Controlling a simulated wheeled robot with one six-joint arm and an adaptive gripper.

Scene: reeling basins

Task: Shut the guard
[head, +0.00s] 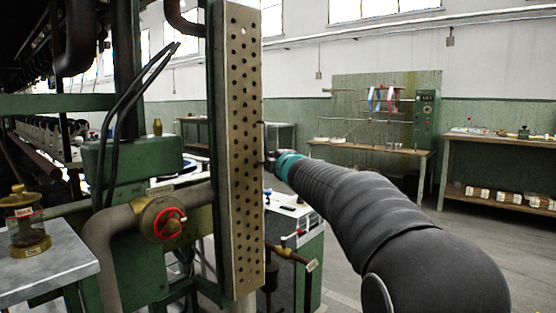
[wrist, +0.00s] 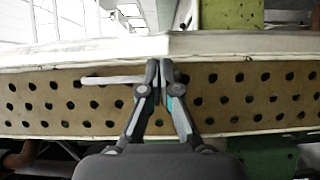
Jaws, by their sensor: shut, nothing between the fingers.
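The guard (head: 243,190) is a tall tan perforated panel with a pale frame, upright on the green machine. In the wrist view the guard (wrist: 245,98) spans the picture sideways, with a pale bar handle (wrist: 112,80) on its face. My gripper (head: 268,160) is at the guard's right edge in the head view, its tips partly hidden there. In the wrist view my gripper (wrist: 160,66) has its fingers together and empty, over the guard's face at the right end of the handle. I cannot tell whether they touch it.
A red handwheel valve (head: 163,220) and pipes sit left of the guard. A brass oil cup (head: 26,222) stands on a grey shelf (head: 45,277) at far left. A bench (head: 370,146) and a table (head: 500,142) stand at the back right. Open floor lies before them.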

